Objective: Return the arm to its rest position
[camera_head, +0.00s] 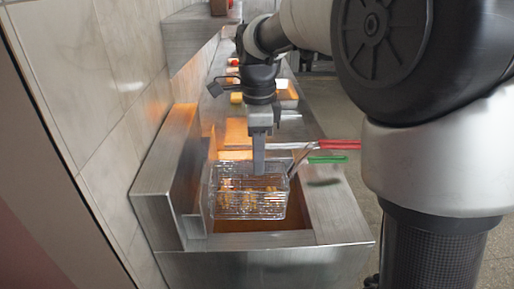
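My gripper (259,168) points straight down at the end of my arm, in the middle of the view. Its fingers are seen edge-on, one in line with the other, so I cannot tell whether they are open or shut. The fingertips overlap the upper back part of a wire fry basket (224,204) in the picture. I cannot tell whether they touch it. The basket holds several golden-brown pieces of food. My arm runs from the upper right of the view down to the gripper.
The basket sits at the opening of a steel fryer (300,262). A red handle (338,145) and a green handle (327,159) stick out to the right. Small coloured items line the counter behind. A tiled wall (75,75) and a steel shelf (188,38) bound the left.

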